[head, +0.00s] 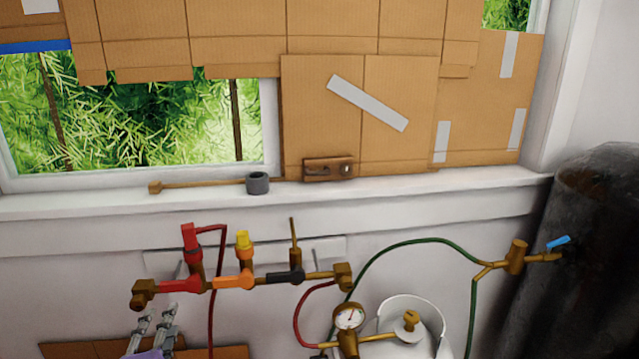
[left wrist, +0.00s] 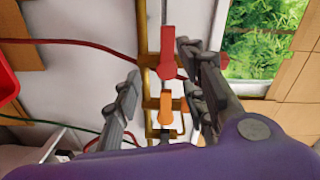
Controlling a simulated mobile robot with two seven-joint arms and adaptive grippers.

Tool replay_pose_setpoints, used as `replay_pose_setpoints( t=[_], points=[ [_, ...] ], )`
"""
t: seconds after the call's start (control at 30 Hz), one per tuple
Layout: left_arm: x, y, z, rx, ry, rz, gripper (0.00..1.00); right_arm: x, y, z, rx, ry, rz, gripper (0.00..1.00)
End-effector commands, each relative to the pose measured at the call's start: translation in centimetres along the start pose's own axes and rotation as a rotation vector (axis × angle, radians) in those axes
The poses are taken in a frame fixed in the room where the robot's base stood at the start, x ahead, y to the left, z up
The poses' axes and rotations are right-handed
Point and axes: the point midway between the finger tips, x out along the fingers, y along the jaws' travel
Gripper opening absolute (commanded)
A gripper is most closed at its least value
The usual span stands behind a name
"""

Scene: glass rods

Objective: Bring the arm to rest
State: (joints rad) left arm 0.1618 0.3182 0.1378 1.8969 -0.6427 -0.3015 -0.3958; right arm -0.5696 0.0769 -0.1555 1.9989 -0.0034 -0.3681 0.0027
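My left gripper (head: 157,318) shows at the bottom left of the head view, in front of and below the brass pipe with valves. Its grey fingers stand apart in the left wrist view (left wrist: 158,62), with nothing held between them. Beyond the fingers in that view are a red valve handle (left wrist: 167,50) and an orange one (left wrist: 171,101). Whether the fingers touch the pipe cannot be told. My right gripper is in neither view.
The brass manifold (head: 325,277) runs along the white wall. A gauge (head: 349,317), white cylinder (head: 420,338) and green hose (head: 420,240) are to its right. A dark tank (head: 590,260) stands far right. A grey roll (head: 257,183) lies on the window sill.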

Motion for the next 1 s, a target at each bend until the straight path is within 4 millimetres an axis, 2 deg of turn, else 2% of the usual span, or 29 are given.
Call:
replay_pose_setpoints(
  t=[0.03, 0.17, 0.27, 0.37, 0.4, 0.5, 0.63, 0.7, 0.8, 1.0],
  points=[
    [-1.2, 2.2, -0.9, -0.134, 0.004, 0.056, 0.38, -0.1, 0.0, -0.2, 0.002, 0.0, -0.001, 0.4],
    [-6.5, 8.4, -1.8, -0.451, -0.034, 0.226, 0.38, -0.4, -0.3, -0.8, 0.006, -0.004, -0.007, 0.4],
    [-11.8, 13.2, -2.4, -0.668, -0.098, 0.357, 0.38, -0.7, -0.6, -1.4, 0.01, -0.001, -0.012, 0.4],
    [-18.1, 17.3, -3.1, -0.864, -0.185, 0.48, 0.38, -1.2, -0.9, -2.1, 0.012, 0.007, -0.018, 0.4],
    [-20.8, 18.7, -3.4, -0.935, -0.224, 0.525, 0.38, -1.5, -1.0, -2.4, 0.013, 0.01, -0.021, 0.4],
    [-27.0, 21.4, -4.3, -1.077, -0.317, 0.616, 0.38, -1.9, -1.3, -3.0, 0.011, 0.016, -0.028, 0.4],
    [-33.5, 23.3, -4.9, -1.163, -0.41, 0.689, 0.38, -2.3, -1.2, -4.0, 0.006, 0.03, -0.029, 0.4],
    [-35.9, 23.9, -4.7, -1.171, -0.444, 0.708, 0.38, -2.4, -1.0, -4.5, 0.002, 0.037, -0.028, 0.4],
    [-37.7, 24.2, -4.1, -1.171, -0.475, 0.718, 0.38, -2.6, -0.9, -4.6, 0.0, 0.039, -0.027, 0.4],
    [-38.3, 24.5, -3.7, -1.165, -0.486, 0.722, 0.38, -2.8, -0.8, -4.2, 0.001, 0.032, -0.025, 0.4]
  ],
)
